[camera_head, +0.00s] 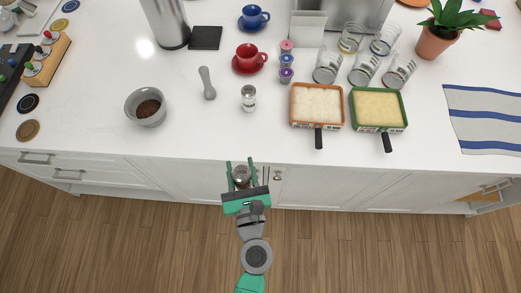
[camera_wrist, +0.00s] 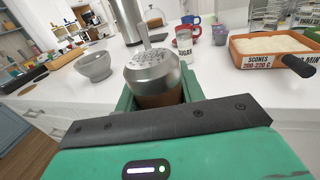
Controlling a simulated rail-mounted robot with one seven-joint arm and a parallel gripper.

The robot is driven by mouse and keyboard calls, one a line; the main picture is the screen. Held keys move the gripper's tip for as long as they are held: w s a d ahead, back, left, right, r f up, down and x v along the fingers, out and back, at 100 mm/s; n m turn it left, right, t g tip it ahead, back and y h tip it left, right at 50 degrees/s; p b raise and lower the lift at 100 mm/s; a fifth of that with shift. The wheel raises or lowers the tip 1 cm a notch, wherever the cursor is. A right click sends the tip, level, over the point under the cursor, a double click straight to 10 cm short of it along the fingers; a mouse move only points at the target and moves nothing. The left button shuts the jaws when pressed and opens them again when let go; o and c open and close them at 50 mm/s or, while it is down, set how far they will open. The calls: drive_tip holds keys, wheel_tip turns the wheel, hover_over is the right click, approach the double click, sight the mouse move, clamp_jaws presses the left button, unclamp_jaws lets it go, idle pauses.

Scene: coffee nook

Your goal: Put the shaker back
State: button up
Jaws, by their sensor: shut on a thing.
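My gripper (camera_head: 241,167) is in front of the counter's front edge, over the cabinet doors in the head view. It is shut on a shaker (camera_head: 241,175) with a metal lid. In the wrist view the held shaker (camera_wrist: 152,68) shows a domed, perforated silver lid and a brown body between the green fingers; its lower part is hidden. A second shaker (camera_head: 248,98), pale with a silver top, stands upright on the counter ahead of my gripper. In the wrist view this second shaker (camera_wrist: 184,42) has a label that seems to read "SUGAR".
A grey bowl of brown grounds (camera_head: 147,106) and a grey tool (camera_head: 207,83) stand left of the sugar shaker. Orange (camera_head: 318,124) and green (camera_head: 379,128) handled trays are to its right. The counter front is clear.

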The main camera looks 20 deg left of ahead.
drive_tip(key=d+x, duration=0.1)
drive_tip(key=x, duration=0.4)
drive_tip(key=w+f+b+x, duration=0.1)
drive_tip(key=x, duration=0.4)
drive_tip(key=d+b+x, duration=0.1)
drive_tip(key=x, duration=0.5)
drive_tip(key=shift+w+d+f, duration=0.25)
drive_tip(key=shift+w, duration=0.05)
drive_tip(key=shift+f+b, duration=1.4)
drive_tip(key=shift+f, duration=0.5)
drive_tip(key=o, duration=1)
drive_tip(key=shift+c, duration=0.2)
drive_tip(key=shift+s+d+r+p, duration=0.1)
drive_tip(key=shift+r+p, duration=0.15)
drive_tip(key=shift+p, duration=0.1)
drive_tip(key=p+v, duration=0.1)
drive_tip(key=v, duration=1.1)
